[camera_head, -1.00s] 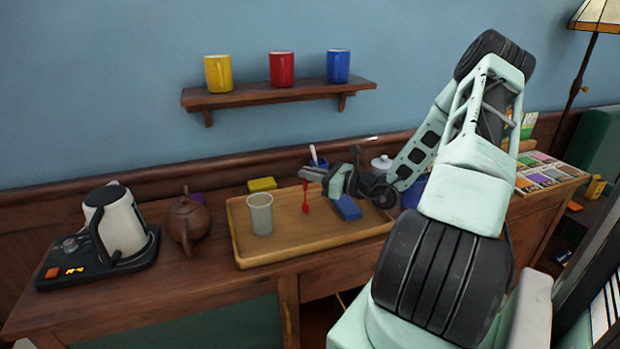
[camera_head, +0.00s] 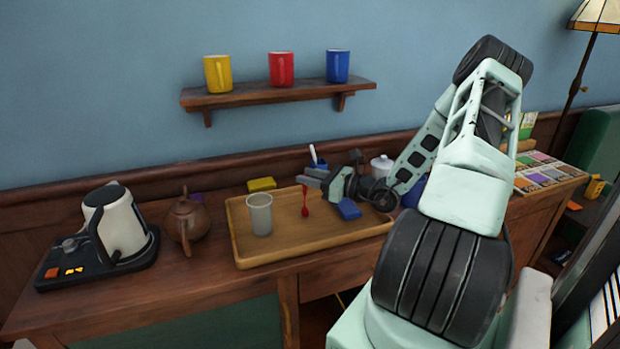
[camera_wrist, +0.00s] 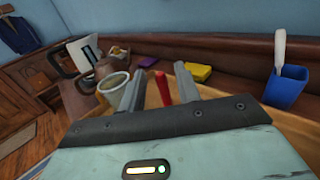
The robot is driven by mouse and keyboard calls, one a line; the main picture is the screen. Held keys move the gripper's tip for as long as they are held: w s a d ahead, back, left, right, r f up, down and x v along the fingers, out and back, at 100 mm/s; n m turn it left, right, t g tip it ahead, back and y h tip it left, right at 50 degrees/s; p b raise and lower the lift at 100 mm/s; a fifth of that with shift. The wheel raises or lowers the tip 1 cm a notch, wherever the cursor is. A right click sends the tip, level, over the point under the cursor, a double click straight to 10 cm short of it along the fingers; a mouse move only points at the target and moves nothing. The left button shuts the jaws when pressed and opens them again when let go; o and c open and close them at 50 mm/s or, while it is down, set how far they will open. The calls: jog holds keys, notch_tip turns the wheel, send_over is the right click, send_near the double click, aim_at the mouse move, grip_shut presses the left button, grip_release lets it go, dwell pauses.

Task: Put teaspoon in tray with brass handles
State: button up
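A red spoon (camera_head: 305,203), which I take as the teaspoon, shows over the floor of the light wooden tray (camera_head: 285,247). It looks upright or steeply tilted; I cannot tell if it touches the tray. The tray's brass handles are not clear. My gripper (camera_head: 312,179) is above the tray, just over the spoon's upper end, with its fingers apart. In the wrist view, the red spoon (camera_wrist: 162,88) shows in the gap between the spread fingers of my gripper (camera_wrist: 160,85), apparently touching neither.
A grey cup (camera_head: 260,215) and a blue block (camera_head: 348,209) are in the tray. A teapot (camera_head: 187,222) and kettle (camera_head: 118,225) stand left. A yellow block (camera_head: 262,184), a blue holder (camera_wrist: 287,88) and a white lidded jar (camera_head: 381,166) are behind. Mugs sit on a shelf (camera_head: 280,94).

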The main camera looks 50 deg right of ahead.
jog(key=b+v, duration=0.2)
jog(key=v, duration=1)
jog(key=w+a+r+n+g+y, duration=0.15)
jog(key=a+n+g+y, duration=0.25)
jog(key=a+n+g, duration=0.75)
jog(key=w+a+r+n+g+y, duration=0.15)
jog(key=a+n+g+y, duration=0.35)
jog(key=a, duration=1.2)
jog(key=s+a+r+n+h, duration=0.1)
jog(key=s+a+n+h, duration=0.5)
jog(key=a+n, duration=0.3)
jog(key=s+a+r+n+h, duration=0.1)
jog(key=s+a+n+h, duration=0.5)
jog(key=a+n, duration=0.4)
jog(key=shift+s+r+n+g+h, duration=0.4)
jog(key=shift+s+n, duration=0.4)
jog(key=shift+n, duration=1.95)
